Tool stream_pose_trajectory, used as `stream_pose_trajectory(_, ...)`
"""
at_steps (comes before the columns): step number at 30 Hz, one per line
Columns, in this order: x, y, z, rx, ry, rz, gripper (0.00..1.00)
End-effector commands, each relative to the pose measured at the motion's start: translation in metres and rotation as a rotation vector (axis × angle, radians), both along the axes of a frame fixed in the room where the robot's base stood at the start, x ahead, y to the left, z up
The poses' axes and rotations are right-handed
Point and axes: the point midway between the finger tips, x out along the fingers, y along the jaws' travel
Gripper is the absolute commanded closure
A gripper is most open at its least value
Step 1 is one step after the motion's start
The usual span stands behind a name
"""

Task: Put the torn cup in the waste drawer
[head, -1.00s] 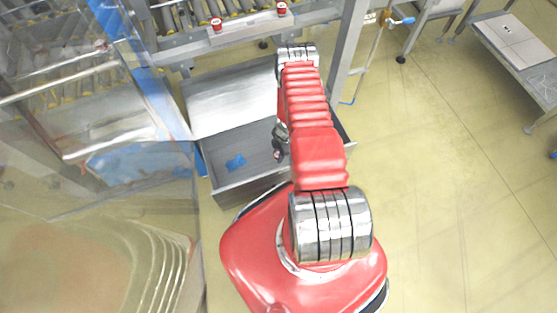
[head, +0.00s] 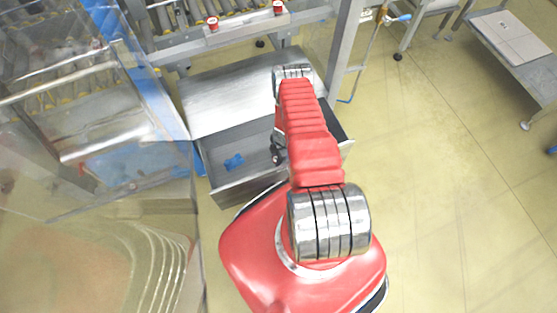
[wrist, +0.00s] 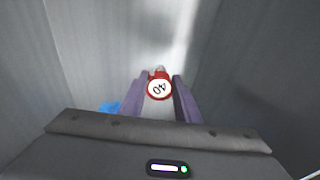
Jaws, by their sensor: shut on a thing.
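The waste drawer (head: 240,190) is an open grey metal drawer in front of my base in the head view, with a blue scrap lying in it. In the wrist view its grey walls (wrist: 95,45) surround my gripper. My gripper (wrist: 160,88) has two purple-grey fingers, shut on the cup (wrist: 159,89), a small red piece with a white round face marked 40. In the head view my gripper (head: 277,156) hangs over or inside the drawer, partly hidden by my red arm. Any tear in the cup cannot be made out, and its height above the drawer floor is unclear.
The blue scrap (head: 234,161) lies left of my gripper. A slanted metal panel (head: 225,95) is behind the drawer. Two red pieces with pale tops (head: 212,23) stand on the conveyor rail. A clear guard (head: 100,120) stands left; the floor (head: 450,190) at right is free.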

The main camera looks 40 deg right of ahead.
Motion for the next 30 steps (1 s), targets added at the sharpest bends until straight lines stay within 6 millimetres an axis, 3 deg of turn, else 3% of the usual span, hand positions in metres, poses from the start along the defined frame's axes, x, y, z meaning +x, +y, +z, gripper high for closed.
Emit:
stream_pose_trajectory(6, 0.0, 0.0, -0.022, 0.0, 0.0, 0.001, 0.96)
stream_pose_trajectory(30, 0.0, 0.0, -0.034, 0.0, -0.001, 0.001, 0.96)
